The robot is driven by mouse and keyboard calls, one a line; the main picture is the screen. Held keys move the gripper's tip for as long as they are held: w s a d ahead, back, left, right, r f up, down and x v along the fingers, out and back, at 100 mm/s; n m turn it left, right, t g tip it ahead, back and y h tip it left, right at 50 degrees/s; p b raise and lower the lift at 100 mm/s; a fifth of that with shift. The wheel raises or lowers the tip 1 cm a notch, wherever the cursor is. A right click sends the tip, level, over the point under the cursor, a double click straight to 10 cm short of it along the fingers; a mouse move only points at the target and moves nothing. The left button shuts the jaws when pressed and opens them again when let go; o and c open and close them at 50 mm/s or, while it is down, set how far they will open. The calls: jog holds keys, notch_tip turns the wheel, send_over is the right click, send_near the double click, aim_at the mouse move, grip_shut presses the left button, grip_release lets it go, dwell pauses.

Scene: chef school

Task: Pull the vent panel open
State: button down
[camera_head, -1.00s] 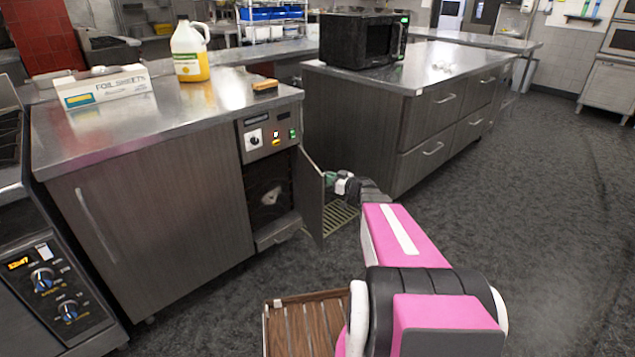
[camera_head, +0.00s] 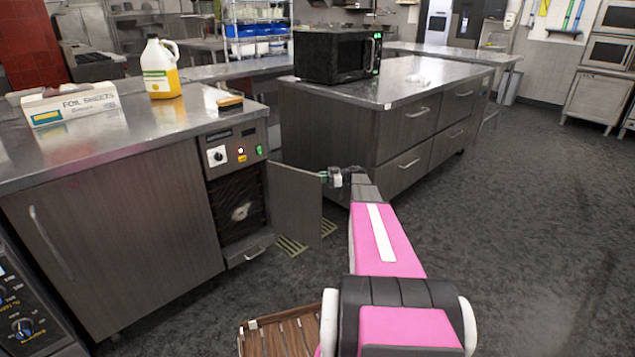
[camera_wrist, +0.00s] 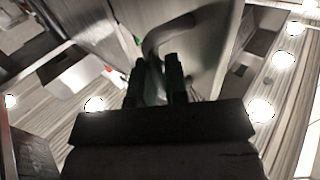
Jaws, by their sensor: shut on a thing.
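The vent panel (camera_head: 296,204) is a grey door on the right side of the opening under a control panel. It stands swung wide open in the head view. The dark fan opening (camera_head: 239,213) beside it is exposed. My gripper (camera_head: 333,177) is at the panel's free upper edge. In the wrist view my gripper (camera_wrist: 157,72) has its two dark fingers closed around the curved handle (camera_wrist: 172,36), which belongs to the panel. In the head view the handle is mostly hidden by the gripper.
A counter (camera_head: 120,150) with a foil box (camera_head: 75,104), a yellow jug (camera_head: 161,70) and a brush (camera_head: 230,101) stands left. An island (camera_head: 345,130) with a microwave (camera_head: 338,56) stands behind the panel. The dark floor (camera_head: 520,230) at right is clear.

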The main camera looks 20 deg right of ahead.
jog(key=shift+r, duration=0.35)
jog(key=c, duration=1.2)
grip_release()
jog(key=v, duration=1)
jog(key=shift+w+d+f, duration=0.15)
jog(key=shift+d+f, duration=0.25)
